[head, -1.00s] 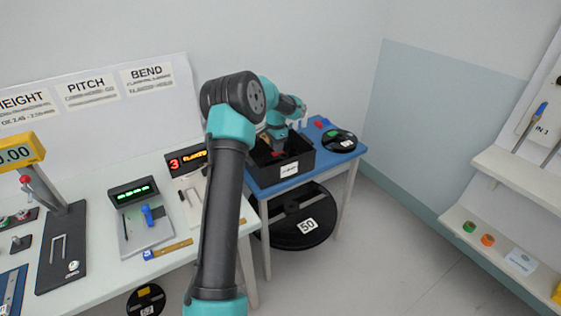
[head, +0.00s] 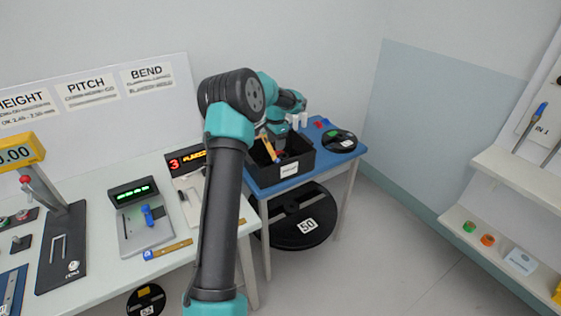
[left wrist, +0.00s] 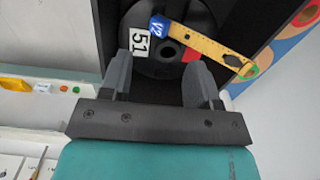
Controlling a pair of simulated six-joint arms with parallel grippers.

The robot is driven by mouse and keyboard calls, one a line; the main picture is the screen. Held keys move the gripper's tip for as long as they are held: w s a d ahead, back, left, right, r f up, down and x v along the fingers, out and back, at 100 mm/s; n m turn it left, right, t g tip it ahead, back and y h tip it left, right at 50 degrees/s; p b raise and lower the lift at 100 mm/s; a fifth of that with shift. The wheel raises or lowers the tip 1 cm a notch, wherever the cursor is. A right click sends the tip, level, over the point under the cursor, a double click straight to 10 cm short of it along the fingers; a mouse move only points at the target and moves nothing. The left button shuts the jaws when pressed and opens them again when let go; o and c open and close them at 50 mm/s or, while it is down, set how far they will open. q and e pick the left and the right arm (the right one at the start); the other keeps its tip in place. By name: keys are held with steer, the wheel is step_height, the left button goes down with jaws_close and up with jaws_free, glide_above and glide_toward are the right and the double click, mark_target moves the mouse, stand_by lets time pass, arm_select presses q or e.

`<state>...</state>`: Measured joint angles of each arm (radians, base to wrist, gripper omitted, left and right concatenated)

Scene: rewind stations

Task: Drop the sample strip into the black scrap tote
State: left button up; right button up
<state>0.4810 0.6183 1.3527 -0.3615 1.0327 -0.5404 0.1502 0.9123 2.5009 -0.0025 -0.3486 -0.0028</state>
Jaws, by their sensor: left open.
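The black scrap tote (head: 306,164) stands on the blue table, with a white label on its front. The sample strip (left wrist: 212,47), yellow with a blue end tag, shows in the left wrist view inside the tote, across a black reel marked 51. In the head view a yellow strip (head: 267,149) shows tilted within the tote's outline. My left gripper (left wrist: 158,62) is open, with both fingers clear of the strip and nothing between them. In the head view, my left gripper (head: 279,128) is over the tote, small and partly hidden. My right gripper is not in view.
Another yellow strip with a blue end (head: 168,250) lies at the white bench's front edge. A black reel (head: 340,140) and white cylinders (head: 299,120) stand on the blue table (head: 262,187). A large reel marked 50 (head: 303,240) is below. Floor at right is clear.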

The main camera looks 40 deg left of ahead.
arm_select(q)
step_height(320, 180, up, 15)
steer(key=shift+r, duration=0.2)
steer(key=shift+f, duration=0.1)
stand_by(0.8)
steer(key=d+f+h, duration=0.1)
steer(key=d+f, duration=1.1)
steer(key=f, duration=0.3)
steer(key=d+f+h, duration=0.2)
steer(key=d+f, duration=1)
steer(key=f, duration=0.3)
steer(key=s+d+f+n, duration=0.3)
steer(key=s+d+f, duration=0.75)
steer(key=d, duration=0.25)
steer(key=s+d, duration=0.2)
steer(key=s, duration=0.4)
steer(key=s+d+f+n, duration=0.1)
steer(key=s+d, duration=0.2)
steer(key=s, duration=0.3)
steer(key=shift+s+d+f+t+h, duration=0.25)
steer(key=shift+s+d+t+h, duration=0.05)
steer(key=shift+t+h, duration=0.1)
